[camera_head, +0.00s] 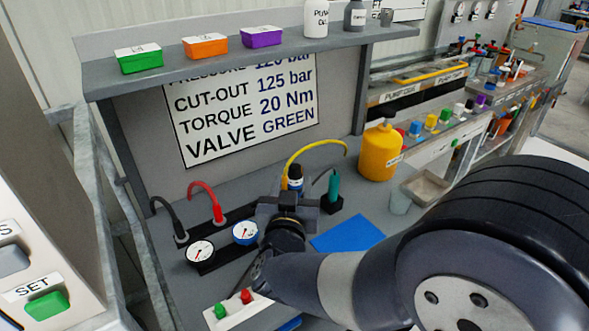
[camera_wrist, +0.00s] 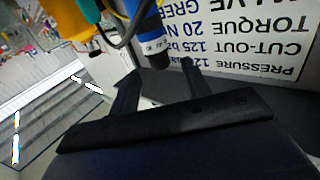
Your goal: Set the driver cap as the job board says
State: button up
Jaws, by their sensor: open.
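The job board (camera_head: 245,110) reads CUT-OUT 125 bar, TORQUE 20 Nm, VALVE GREEN; its top line is partly hidden by the shelf. It shows upside down in the wrist view (camera_wrist: 245,45). A driver with a dark top and a white-marked blue band (camera_head: 295,172) stands on the bench beyond my gripper (camera_head: 291,198). In the wrist view its blue cap with small white marks (camera_wrist: 150,42) is ahead of my gripper (camera_wrist: 157,78), between the two finger lines. The fingers are apart, and no contact shows. The cap's setting is too small to read.
Two gauges (camera_head: 200,252) and black and red hoses (camera_head: 205,200) are at left. A teal-handled tool (camera_head: 333,187) stands close right of the driver, with a yellow hose (camera_head: 318,145) behind. A blue mat (camera_head: 347,233) and yellow container (camera_head: 380,152) are farther right.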

aim_at(294, 173)
jog(key=w, duration=0.5)
jog(key=shift+w+d, duration=0.3)
jog(key=shift+w, duration=0.1)
jog(key=shift+c, duration=0.3)
jog(key=c, duration=0.9)
